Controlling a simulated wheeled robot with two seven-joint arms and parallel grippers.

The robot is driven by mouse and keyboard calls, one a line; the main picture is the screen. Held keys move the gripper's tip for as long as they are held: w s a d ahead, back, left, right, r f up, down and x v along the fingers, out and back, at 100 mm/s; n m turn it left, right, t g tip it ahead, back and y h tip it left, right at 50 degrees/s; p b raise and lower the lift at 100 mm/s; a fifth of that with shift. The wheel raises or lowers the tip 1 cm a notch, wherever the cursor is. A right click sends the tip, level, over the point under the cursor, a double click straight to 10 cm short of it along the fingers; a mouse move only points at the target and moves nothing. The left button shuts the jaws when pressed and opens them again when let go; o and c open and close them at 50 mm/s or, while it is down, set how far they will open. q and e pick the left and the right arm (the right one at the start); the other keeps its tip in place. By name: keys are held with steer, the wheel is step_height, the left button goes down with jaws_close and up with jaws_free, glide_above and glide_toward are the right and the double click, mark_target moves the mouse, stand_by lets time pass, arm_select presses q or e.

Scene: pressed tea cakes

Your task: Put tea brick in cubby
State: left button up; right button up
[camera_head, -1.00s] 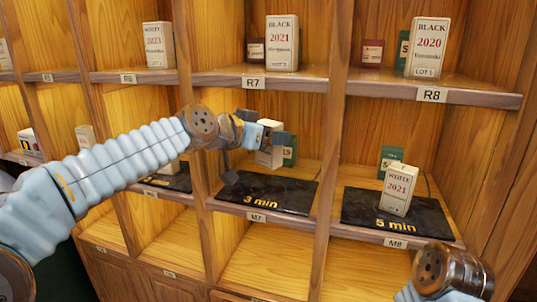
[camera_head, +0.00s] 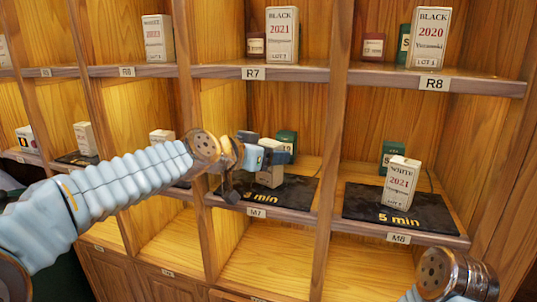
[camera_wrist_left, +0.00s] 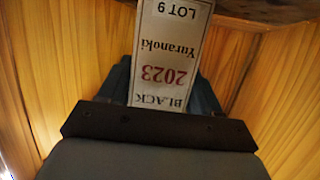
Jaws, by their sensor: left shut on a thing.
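My left gripper (camera_head: 262,150) is inside the M7 cubby, shut on a pale tea brick (camera_head: 270,176). In the left wrist view the tea brick (camera_wrist_left: 171,57) shows a label reading BLACK 2023 Yuranoki, LOT 9, upside down in the picture, between the gripper's fingers (camera_wrist_left: 165,95). The brick is upright at the black "3 min" mat (camera_head: 290,192); whether its base touches the mat is hard to tell. A green box (camera_head: 287,142) stands behind it. The end of my right arm (camera_head: 455,275) shows at the lower right, but its gripper fingers are not visible.
A white 2021 brick (camera_head: 402,184) stands on the "5 min" mat (camera_head: 430,212) in M8, with a green box (camera_head: 392,152) behind. Upright dividers bound M7. Bricks 2021 (camera_head: 282,36) and 2020 (camera_head: 428,38) stand on the shelf above. Cubbies below M7 and M8 look empty.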

arm_select(q)
steer(key=shift+f, duration=0.3)
steer(key=o, duration=1.1)
steer(key=shift+o, duration=0.2)
steer(key=shift+r+p, duration=0.45)
steer(key=shift+r, duration=0.15)
steer(key=shift+s+a+r, duration=0.15)
steer(key=shift+r, duration=0.15)
steer(key=b+v, duration=0.2)
steer(key=v, duration=0.9)
steer(key=shift+s+a, duration=0.2)
steer(key=shift+s, duration=0.05)
steer(key=shift+f, duration=0.1)
